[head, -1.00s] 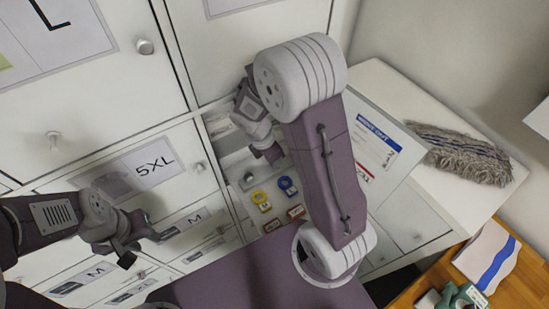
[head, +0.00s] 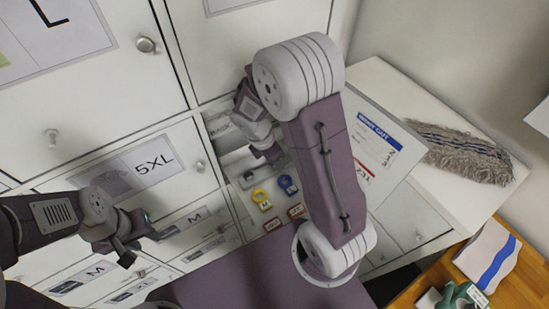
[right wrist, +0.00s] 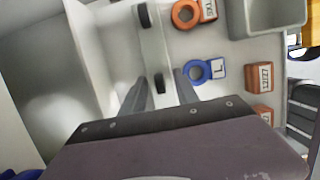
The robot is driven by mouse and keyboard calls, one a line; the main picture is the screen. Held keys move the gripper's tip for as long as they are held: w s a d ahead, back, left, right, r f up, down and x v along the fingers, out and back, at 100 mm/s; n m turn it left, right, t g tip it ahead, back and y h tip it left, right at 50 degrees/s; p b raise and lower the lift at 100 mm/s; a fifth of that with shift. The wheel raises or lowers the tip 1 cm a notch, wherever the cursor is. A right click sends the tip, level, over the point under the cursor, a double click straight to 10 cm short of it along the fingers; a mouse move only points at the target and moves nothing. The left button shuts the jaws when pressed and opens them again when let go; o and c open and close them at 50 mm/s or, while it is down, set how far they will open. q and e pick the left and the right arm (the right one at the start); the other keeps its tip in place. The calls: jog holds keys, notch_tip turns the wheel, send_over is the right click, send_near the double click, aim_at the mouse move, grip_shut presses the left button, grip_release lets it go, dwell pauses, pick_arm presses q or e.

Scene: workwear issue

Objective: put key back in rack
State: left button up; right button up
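The task's keys appear to be the ring-shaped tags in the open cabinet compartment; which one is meant I cannot tell. A blue ring tag marked L (head: 287,186) and a yellow one marked M (head: 260,198) show in the head view. The blue tag (right wrist: 197,71) also shows in the right wrist view, right of my right gripper (right wrist: 160,92), with an orange tag (right wrist: 187,14) above it. My right gripper's fingers are apart, with a black peg (right wrist: 158,83) seen between them and nothing clearly held. My left gripper (head: 135,241) is open and empty before the lower drawers.
Red-brown labelled blocks (right wrist: 260,77) lie beside the tags. A grey bin (right wrist: 275,18) stands at upper right in the wrist view. White cabinet doors (head: 110,55) surround the compartment. A mop head (head: 465,155) lies on a white top to the right, above a wooden table (head: 520,285).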

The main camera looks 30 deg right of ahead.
jog(key=v, duration=0.9)
